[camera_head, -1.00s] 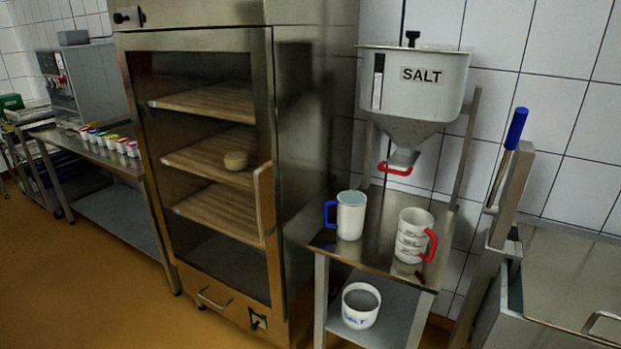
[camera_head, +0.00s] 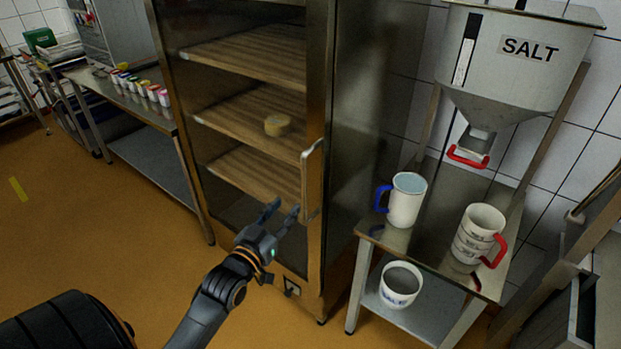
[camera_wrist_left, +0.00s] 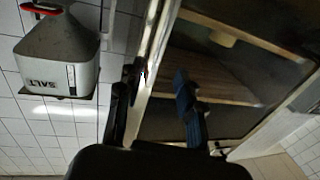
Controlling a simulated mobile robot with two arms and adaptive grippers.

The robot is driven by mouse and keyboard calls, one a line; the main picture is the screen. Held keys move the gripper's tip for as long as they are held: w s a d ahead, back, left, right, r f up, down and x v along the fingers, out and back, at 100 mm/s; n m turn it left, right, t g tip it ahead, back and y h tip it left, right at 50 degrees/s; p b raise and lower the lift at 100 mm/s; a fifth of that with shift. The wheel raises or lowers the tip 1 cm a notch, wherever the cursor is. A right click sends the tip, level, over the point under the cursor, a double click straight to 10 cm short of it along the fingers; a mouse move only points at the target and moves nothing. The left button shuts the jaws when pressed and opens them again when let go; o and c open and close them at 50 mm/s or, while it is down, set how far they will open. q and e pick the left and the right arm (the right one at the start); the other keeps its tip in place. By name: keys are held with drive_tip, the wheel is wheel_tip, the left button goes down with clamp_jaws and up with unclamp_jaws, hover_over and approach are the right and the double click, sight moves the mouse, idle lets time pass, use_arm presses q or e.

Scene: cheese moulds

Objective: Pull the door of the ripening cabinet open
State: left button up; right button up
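The ripening cabinet (camera_head: 345,150) stands in the middle of the head view, its glazed door shut as far as I can see. The door's upright bar handle (camera_head: 306,185) is on the door's right side. My left gripper (camera_head: 282,210) is open in front of the lower part of the handle, with nothing seen in it. In the left wrist view its two fingers (camera_wrist_left: 158,80) are spread, with the pale door edge (camera_wrist_left: 150,60) beyond and between them. I cannot tell whether a finger touches the handle. My right gripper is out of view.
A side table (camera_head: 130,100) with small pots stands left. The floor in front is clear.

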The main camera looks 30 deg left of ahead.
sight(302, 186)
use_arm(q)
drive_tip(key=w, duration=0.3)
drive_tip(key=w+a+p, duration=0.1)
drive_tip(key=w, duration=0.6)
drive_tip(key=shift+a+p, duration=0.2)
drive_tip(key=shift+p, duration=0.15)
drive_tip(key=shift+w+f, duration=0.15)
drive_tip(key=shift+w, duration=0.45)
clamp_jaws()
